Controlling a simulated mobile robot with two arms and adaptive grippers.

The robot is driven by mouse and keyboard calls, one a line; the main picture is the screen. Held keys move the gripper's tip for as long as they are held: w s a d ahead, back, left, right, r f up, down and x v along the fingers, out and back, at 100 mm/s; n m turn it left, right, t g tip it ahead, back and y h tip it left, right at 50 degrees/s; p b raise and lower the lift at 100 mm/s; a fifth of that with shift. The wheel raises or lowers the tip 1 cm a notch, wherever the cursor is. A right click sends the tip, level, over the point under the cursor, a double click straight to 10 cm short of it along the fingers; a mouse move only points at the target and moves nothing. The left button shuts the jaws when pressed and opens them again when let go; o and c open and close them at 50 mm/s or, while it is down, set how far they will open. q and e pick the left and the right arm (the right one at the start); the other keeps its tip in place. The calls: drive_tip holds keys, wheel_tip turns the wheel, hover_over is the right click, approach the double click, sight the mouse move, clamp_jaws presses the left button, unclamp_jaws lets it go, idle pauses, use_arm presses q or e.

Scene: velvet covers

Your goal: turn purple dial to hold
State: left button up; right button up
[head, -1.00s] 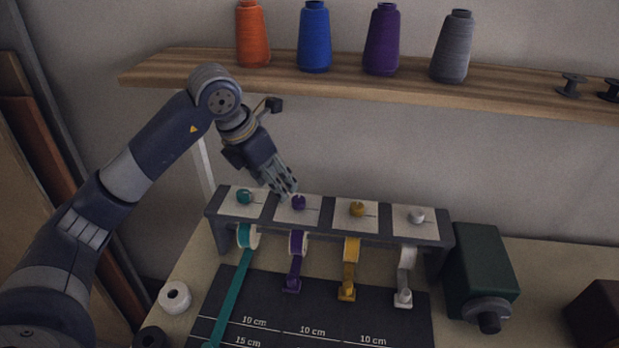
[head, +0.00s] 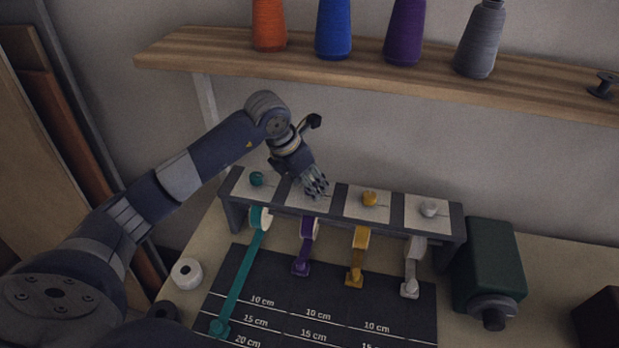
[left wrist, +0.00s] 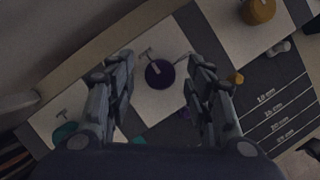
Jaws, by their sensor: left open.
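The purple dial (left wrist: 160,74) sits on a white plate on the dial rack (head: 335,212), second from the left. In the left wrist view it lies between the two fingers of my left gripper (left wrist: 160,80), with a gap on each side. A small pale mark shows on its upper left edge, and short dark marks are on the plate above it. I cannot read any label there. In the head view my open left gripper (head: 316,188) is over the purple dial's place and hides the dial. My right gripper is not in view.
The teal dial (head: 256,179) is left of the gripper; the yellow dial (head: 370,198) and white dial (head: 429,208) are right. Ribbons hang below onto a dark measuring mat (head: 300,300). A green box (head: 494,258) stands right. A shelf (head: 400,75) with thread cones runs above.

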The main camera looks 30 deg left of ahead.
use_arm(q)
drive_tip(key=shift+f, duration=0.45)
drive_tip(key=shift+w, duration=0.1)
drive_tip(key=shift+c, duration=0.3)
drive_tip(key=c, duration=1)
